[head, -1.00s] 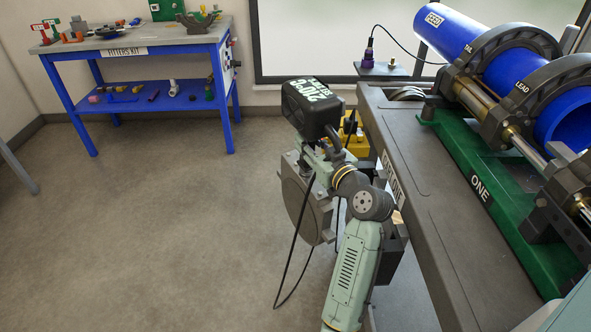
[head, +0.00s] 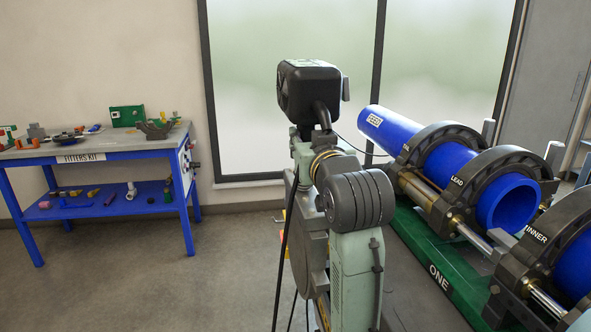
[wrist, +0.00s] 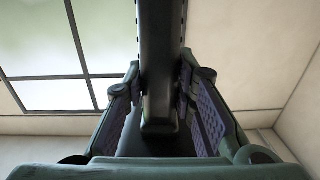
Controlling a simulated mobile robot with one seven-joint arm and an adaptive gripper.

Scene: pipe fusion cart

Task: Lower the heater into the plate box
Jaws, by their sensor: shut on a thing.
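The heater (head: 308,88) is a black box-shaped housing at the top of my raised arm in the head view. Its grey plate (head: 313,255) hangs below, partly hidden behind my arm. My gripper (head: 303,140) is shut on it beneath the housing. In the wrist view, the purple-lined fingers of my gripper (wrist: 166,105) close around a black bar of the heater (wrist: 160,55). The plate box cannot be made out; small yellow patches show behind and below my arm.
The green cart bed (head: 440,265) with a blue pipe (head: 392,135) in black clamps stands close on the right. A blue workbench (head: 100,160) stands at the left. Open floor (head: 215,270) lies between. A black cable (head: 283,250) hangs down beside my arm.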

